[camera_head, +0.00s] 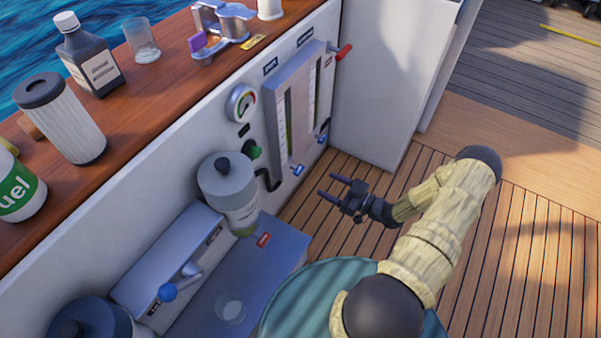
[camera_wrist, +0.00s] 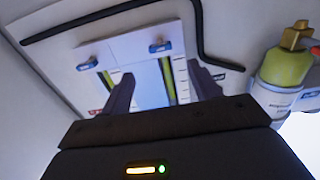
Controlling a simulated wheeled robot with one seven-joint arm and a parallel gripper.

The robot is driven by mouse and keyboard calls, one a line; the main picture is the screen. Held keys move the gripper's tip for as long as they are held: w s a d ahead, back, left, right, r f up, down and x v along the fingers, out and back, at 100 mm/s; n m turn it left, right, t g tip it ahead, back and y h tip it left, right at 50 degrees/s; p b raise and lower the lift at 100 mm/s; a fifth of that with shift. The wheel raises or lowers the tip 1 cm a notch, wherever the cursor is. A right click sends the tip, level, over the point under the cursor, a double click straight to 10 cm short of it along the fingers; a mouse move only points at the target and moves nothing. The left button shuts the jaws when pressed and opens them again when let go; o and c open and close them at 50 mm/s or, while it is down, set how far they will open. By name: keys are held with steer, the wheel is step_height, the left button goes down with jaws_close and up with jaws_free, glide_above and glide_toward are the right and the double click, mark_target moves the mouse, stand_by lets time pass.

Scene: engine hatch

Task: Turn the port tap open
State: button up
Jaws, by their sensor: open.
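A pale gauge panel (camera_head: 292,105) with two upright sight tubes is fixed to the white wall. Two small blue-handled taps sit at its foot, a nearer tap (camera_head: 297,170) and a farther tap (camera_head: 324,138). The label lettering is too small to tell which is port. The wrist view looks upside down and shows the nearer tap (camera_wrist: 160,47) and the farther tap (camera_wrist: 87,66). My gripper (camera_head: 330,187) is open and empty, apart from the panel and to the right of the nearer tap. In the wrist view its fingers (camera_wrist: 160,72) frame the nearer tube.
A black pipe (camera_head: 268,183) and a filter bowl (camera_head: 229,190) stand left of the panel. Bottles and a glass (camera_head: 142,40) stand on the wooden ledge (camera_head: 185,75). The deck (camera_head: 345,230) around my gripper is clear.

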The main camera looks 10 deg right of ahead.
mark_target(300, 170)
steer(key=b+x, duration=0.3)
steer(key=x, duration=0.8)
steer(key=shift+w+a, duration=0.2)
steer(key=c, duration=1)
